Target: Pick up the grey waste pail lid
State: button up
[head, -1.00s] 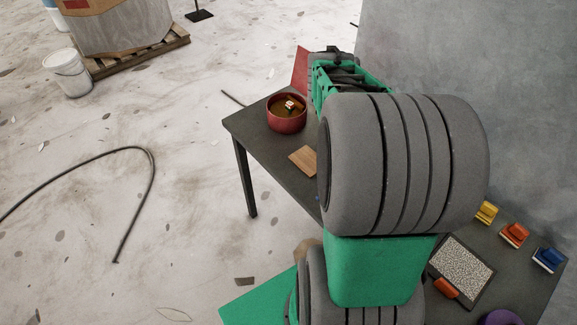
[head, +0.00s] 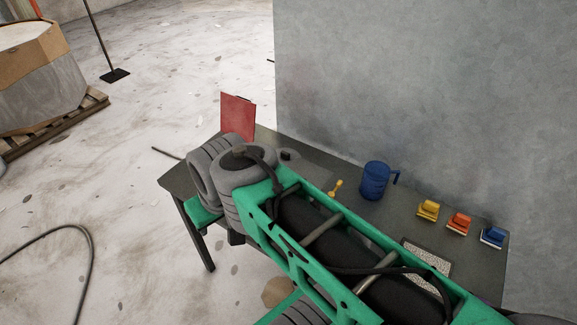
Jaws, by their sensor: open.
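I cannot make out a grey waste pail lid for certain in the head view. A small dark grey piece (head: 288,156) shows on the table just behind my arm, partly hidden, and I cannot tell what it is. My green and grey arm crosses the table from the lower right to its left end and covers much of the tabletop. My gripper's fingers do not show; they are out of sight around or behind the arm's grey rounded links.
The dark table (head: 320,172) stands against a grey wall (head: 420,90). Along it are a red board (head: 238,116), a yellow scoop (head: 336,188), a blue jug (head: 375,181), yellow (head: 428,210), orange (head: 459,224) and blue (head: 492,237) tools, and a speckled panel (head: 427,262).

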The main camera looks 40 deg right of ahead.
aim_at(286, 156)
jog(key=z, duration=1.1)
